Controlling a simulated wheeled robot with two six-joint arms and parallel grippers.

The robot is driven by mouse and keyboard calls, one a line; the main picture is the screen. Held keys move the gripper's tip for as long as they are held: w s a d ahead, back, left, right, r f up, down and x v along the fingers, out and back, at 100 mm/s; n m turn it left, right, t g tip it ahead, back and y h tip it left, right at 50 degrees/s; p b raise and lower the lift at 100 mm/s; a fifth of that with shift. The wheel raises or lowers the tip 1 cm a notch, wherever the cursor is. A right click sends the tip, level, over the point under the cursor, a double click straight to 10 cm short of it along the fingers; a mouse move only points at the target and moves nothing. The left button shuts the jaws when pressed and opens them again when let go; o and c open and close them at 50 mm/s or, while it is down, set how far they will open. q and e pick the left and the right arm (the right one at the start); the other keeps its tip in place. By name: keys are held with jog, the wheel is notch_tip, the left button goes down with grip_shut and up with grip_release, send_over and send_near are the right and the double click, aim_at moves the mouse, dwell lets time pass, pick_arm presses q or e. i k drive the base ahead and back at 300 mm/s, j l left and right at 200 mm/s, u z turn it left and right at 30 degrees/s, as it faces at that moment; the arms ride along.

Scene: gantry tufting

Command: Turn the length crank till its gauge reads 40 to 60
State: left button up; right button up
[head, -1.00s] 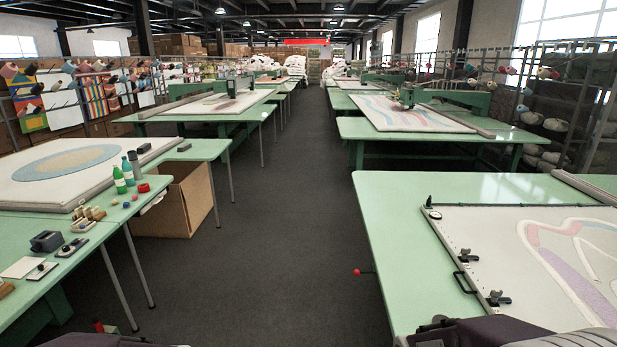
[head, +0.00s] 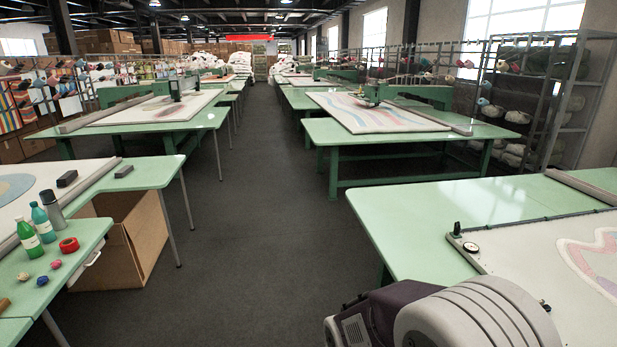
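A small round dial (head: 471,247) with a dark rim sits at the near-left corner of the white tufting frame on the right green table (head: 420,215). Its reading is too small to tell. A black knob (head: 457,229) stands upright beside it on the frame's corner. The length crank cannot be made out in this view. A bulky purple and light grey link of my own arm fills the lower right and hides the table's near left edge. Neither gripper shows.
A grey aisle floor (head: 250,230) runs clear ahead between the tables. Another tufting table (head: 410,150) stands farther ahead right.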

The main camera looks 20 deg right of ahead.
aim_at(457, 226)
jog(key=i+z, duration=0.6)
jog(key=i, duration=0.25)
jog(key=i+j+z, duration=0.6)
jog(key=i, duration=0.2)
jog(key=i+z, duration=0.25)
jog(key=z, duration=0.2)
jog(key=i+z, duration=0.2)
jog(key=z, duration=0.2)
jog(key=i+j+z, duration=0.15)
jog(key=z, duration=0.3)
jog(key=i+j+z, duration=0.2)
jog(key=z, duration=0.25)
jog(key=i+j+z, duration=0.2)
jog(key=z, duration=0.2)
jog(key=i+j+z, duration=0.1)
jog(key=j+z, duration=0.6)
jog(key=z, duration=0.2)
jog(key=i+j+z, duration=0.15)
jog(key=j, duration=0.15)
